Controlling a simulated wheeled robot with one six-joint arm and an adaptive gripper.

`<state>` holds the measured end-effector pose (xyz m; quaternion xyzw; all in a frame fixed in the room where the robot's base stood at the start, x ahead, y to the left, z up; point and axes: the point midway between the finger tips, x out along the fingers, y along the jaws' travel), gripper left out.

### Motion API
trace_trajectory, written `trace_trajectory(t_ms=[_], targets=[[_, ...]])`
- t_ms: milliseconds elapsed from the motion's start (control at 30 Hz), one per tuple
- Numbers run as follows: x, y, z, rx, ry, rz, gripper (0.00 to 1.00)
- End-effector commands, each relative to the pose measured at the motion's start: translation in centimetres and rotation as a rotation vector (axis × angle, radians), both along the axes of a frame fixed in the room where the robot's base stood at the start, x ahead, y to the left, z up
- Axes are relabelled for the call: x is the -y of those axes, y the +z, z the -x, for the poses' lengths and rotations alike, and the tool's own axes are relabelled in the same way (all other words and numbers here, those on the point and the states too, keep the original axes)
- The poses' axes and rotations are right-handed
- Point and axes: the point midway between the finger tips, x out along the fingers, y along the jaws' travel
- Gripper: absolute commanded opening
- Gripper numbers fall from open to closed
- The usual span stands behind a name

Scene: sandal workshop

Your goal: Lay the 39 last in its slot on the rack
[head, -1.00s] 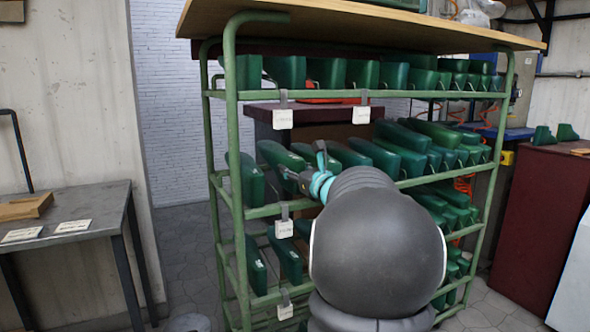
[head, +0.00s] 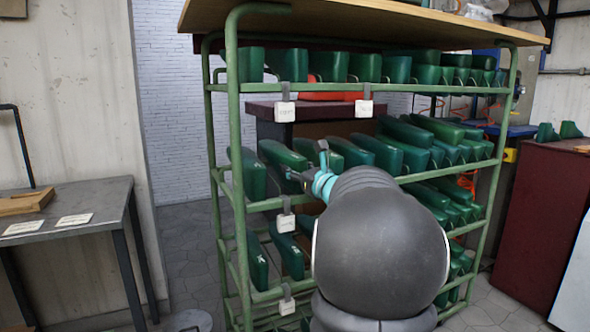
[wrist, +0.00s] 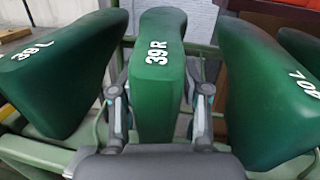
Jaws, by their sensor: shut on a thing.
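The 39 last is green with a white "39 R" (wrist: 158,55) and fills the middle of the wrist view. My gripper (wrist: 158,93) is shut on it, one finger on each side. In the head view my gripper (head: 307,166) is at the left part of the rack's middle shelf, and the held last (head: 282,153) points into the rack (head: 236,150). The last lies between a "39 L" last (wrist: 60,70) on its left and a last that seems to read "40 L" (wrist: 262,85) on its right. My arm hides its near underside, so I cannot tell whether it rests on the rails.
Several green lasts fill the upper shelf (head: 345,88) and the right side of the middle shelf. White tags (head: 285,111) hang from the rails. A grey table (head: 100,203) stands left, a dark red cabinet (head: 530,215) right. Neighbouring lasts leave narrow gaps beside my fingers.

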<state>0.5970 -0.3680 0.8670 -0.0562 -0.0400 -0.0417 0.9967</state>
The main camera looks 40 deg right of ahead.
Motion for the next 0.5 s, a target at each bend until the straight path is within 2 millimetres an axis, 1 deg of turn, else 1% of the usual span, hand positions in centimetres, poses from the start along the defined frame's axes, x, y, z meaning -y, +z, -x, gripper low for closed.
trace_trajectory(t_ms=[133, 167, 200, 267, 500], targets=[[-0.02, 0.02, 0.01, 0.003, 0.0, 0.001, 0.05], [-0.02, 0.05, 0.01, 0.003, 0.0, 0.001, 0.51], [-0.02, 0.06, 0.01, 0.003, 0.0, 0.001, 0.61], [-0.02, 0.04, 0.01, 0.002, 0.0, 0.001, 0.75], [0.01, -0.22, -0.01, -0.002, 0.0, -0.001, 0.75]])
